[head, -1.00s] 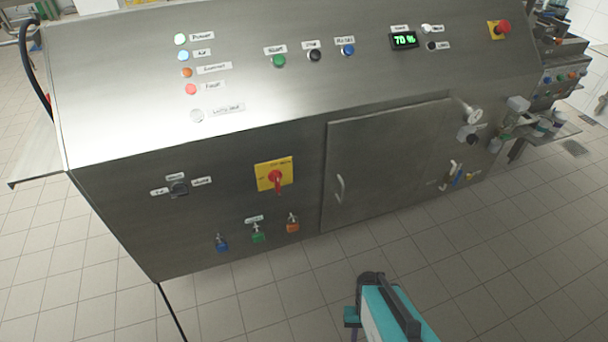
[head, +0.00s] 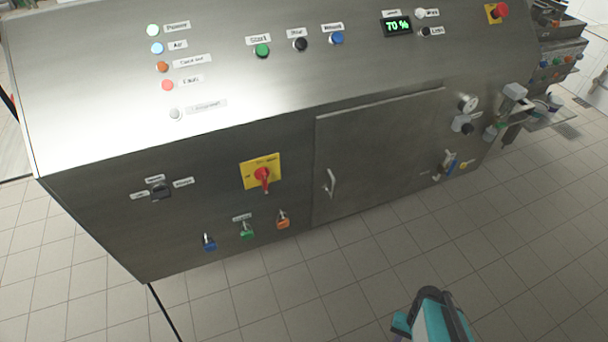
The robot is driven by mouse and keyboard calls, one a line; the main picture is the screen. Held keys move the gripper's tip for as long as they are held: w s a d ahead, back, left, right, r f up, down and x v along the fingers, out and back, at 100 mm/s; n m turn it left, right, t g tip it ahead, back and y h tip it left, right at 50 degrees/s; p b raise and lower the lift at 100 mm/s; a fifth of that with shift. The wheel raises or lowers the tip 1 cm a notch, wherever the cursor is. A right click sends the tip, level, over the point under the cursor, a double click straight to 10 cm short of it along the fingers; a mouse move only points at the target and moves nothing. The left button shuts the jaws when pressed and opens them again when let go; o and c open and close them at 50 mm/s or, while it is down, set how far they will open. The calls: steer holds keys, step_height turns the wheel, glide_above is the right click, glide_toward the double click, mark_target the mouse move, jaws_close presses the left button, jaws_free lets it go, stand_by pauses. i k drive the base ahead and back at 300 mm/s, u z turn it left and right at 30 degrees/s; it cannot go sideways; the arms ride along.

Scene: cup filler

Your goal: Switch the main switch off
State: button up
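The main switch (head: 263,175) is a red rotary handle on a yellow plate (head: 247,173), on the lower front of the steel machine, left of the cabinet door. Its handle points downward, tilted slightly; the small lettering on the plate is too blurred to read fully. Part of my arm, teal and dark grey, shows at the bottom right, well below and to the right of the switch, apart from the machine. My gripper's fingers are not visible.
The tiled floor (head: 330,285) before the machine is clear.

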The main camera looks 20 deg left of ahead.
mark_target(261, 174)
steer(key=z, duration=0.35)
steer(key=k, duration=1.1)
steer(key=u, duration=4.55)
steer(key=i, duration=0.15)
steer(key=z, duration=1.45)
